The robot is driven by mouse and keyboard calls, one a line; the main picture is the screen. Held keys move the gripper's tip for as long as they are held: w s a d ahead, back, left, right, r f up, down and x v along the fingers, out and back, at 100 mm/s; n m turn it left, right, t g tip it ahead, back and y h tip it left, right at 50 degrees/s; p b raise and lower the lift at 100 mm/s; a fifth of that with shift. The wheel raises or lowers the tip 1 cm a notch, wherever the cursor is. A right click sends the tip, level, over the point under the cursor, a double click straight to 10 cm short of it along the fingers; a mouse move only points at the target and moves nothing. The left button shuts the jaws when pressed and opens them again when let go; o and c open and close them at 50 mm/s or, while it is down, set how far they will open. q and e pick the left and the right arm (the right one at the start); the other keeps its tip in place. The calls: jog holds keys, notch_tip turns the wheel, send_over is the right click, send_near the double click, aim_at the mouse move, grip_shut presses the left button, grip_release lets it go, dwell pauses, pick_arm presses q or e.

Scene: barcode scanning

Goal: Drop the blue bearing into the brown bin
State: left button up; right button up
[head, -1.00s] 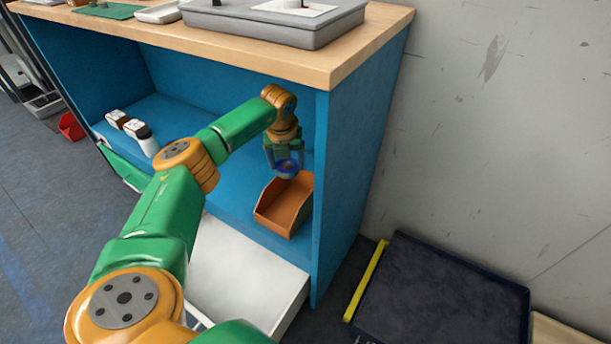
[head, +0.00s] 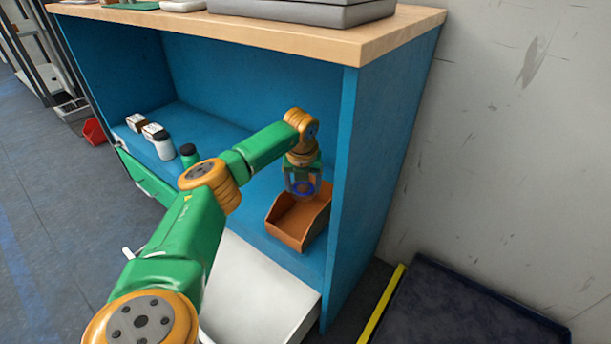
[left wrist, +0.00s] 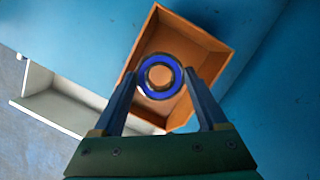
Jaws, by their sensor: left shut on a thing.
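The blue bearing (left wrist: 160,77) is a ring with a dark inner band and an open centre. The brown bin (head: 299,225) is an open orange-brown tray on the blue shelf, near the cabinet's right wall. In the left wrist view the bin (left wrist: 208,41) lies behind the bearing, and the bearing appears over its opening, apart from its floor. My right gripper does not show.
The cabinet's blue right wall (head: 378,150) stands close beside the bin, and the wooden top (head: 300,38) is above the arm. Small bottles (head: 160,142) stand on the shelf to the left. A white open drawer (head: 258,285) juts out below.

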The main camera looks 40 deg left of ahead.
pick_arm(q)
jog(key=o, duration=1.6)
jog(key=shift+c, duration=0.2)
jog(key=shift+r, duration=0.2)
jog(key=p+v, duration=0.3)
jog(key=v, duration=0.3)
jog(key=shift+s+d+r, duration=0.1)
jog(key=shift+s+r, duration=0.05)
jog(key=shift+r, duration=0.25)
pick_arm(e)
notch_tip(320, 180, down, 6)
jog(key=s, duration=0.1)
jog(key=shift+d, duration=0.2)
